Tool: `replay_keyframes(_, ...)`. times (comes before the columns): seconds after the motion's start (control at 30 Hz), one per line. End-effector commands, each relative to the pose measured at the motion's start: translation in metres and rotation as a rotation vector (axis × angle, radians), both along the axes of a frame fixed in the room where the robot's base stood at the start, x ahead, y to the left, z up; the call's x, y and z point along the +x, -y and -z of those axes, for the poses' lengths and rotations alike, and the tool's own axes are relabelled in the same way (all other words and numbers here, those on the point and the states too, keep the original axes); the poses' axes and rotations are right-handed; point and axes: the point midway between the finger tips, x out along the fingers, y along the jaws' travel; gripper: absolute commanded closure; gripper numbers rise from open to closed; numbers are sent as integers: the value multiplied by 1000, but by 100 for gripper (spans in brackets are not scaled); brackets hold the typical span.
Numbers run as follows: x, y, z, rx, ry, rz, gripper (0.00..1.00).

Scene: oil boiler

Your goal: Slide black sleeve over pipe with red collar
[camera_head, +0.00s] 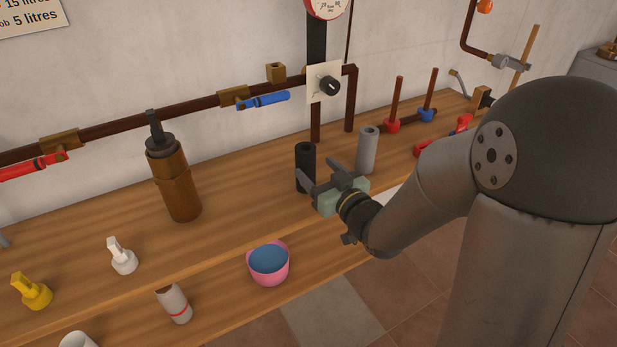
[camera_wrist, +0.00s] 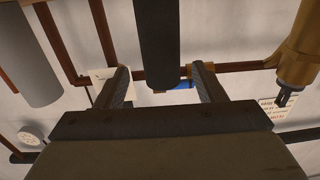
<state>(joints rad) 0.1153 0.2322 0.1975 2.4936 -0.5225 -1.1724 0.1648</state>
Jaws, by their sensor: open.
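The black sleeve (camera_head: 305,166) stands upright on the wooden bench. The pipe with the red collar (camera_head: 395,106) is a thin reddish-brown upright rod at the back right. My gripper (camera_head: 323,174) is open and close in front of the black sleeve. In the wrist view, the black sleeve (camera_wrist: 157,40) appears between the two spread fingers of my gripper (camera_wrist: 161,75), with a gap on each side. I cannot tell how far the fingertips reach around it. Part of the sleeve's lower right is hidden by a finger in the head view.
A grey sleeve (camera_head: 367,150) stands just right of the black one. A similar pipe with a blue collar (camera_head: 429,103) is beside the red one. A brown cylinder (camera_head: 177,185) stands left, and a pink cup (camera_head: 268,264) in front. Wall pipes run behind; bench left of the black sleeve is clear.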

Motion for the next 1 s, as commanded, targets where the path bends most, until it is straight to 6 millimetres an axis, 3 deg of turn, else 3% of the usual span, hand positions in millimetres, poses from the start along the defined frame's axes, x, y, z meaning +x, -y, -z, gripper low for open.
replay_keyframes(0.23,19,-14,-2,6,7,-7,37)
replay_keyframes(0.5,55,-36,-2,6,7,-5,37)
replay_keyframes(0.83,62,-40,-2,4,7,-3,37)
replay_keyframes(0.87,62,-40,-2,4,7,-3,42)
replay_keyframes(1.0,62,-39,-2,4,7,-3,81)
